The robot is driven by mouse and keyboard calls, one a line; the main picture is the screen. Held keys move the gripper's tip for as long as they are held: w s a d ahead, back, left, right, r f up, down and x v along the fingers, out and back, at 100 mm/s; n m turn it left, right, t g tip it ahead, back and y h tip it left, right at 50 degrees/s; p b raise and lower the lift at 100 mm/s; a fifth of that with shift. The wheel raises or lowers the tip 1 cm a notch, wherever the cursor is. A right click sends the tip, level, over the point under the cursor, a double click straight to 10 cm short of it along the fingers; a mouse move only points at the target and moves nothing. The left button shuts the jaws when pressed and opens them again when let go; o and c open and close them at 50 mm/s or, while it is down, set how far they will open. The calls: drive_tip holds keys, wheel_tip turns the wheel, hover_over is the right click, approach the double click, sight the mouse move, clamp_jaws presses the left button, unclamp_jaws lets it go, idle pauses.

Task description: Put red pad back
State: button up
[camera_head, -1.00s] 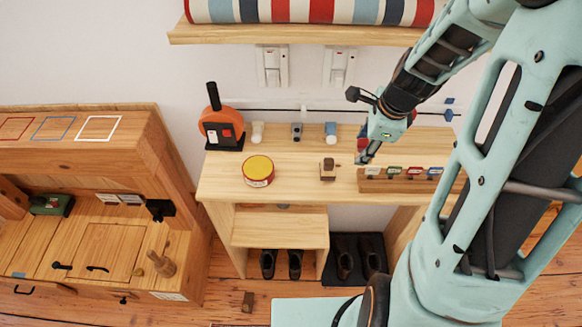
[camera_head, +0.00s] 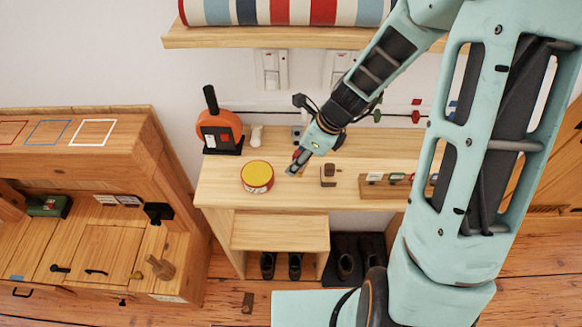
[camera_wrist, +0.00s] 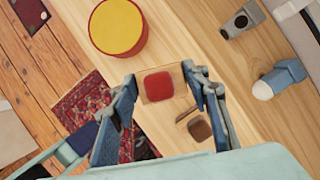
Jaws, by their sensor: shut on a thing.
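The red pad (camera_wrist: 160,85) is a rounded red square on a pale wooden piece. In the wrist view it sits between the two fingertips of my gripper (camera_wrist: 161,79), which is shut on it. In the head view my gripper (camera_head: 293,170) is over the wooden table (camera_head: 225,190), right of a yellow-topped tin (camera_head: 257,176). Only a bit of red shows there beside the fingers. A wooden rack (camera_head: 375,190) with several small coloured pieces stands to the right, partly hidden by my arm. The height of the pad above the table is hard to tell.
A small wooden block with a brown top (camera_head: 328,176) stands just right of my gripper. An orange round device (camera_head: 218,128) is at the back left. A low cabinet (camera_head: 120,150) at the left has red, blue and white square outlines on top. Shoes (camera_head: 345,262) are below.

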drive_tip(key=shift+w+a+f, duration=0.15)
drive_tip(key=shift+a+f, duration=0.35)
drive_tip(key=shift+f, duration=0.1)
drive_tip(key=shift+w+a+f, duration=0.15)
drive_tip(key=shift+a+f, duration=0.35)
drive_tip(key=shift+f, duration=1.6)
drive_tip(key=o, duration=1)
drive_tip(key=shift+r, duration=0.1)
drive_tip(key=v, duration=1.2)
drive_tip(key=shift+p, duration=0.3)
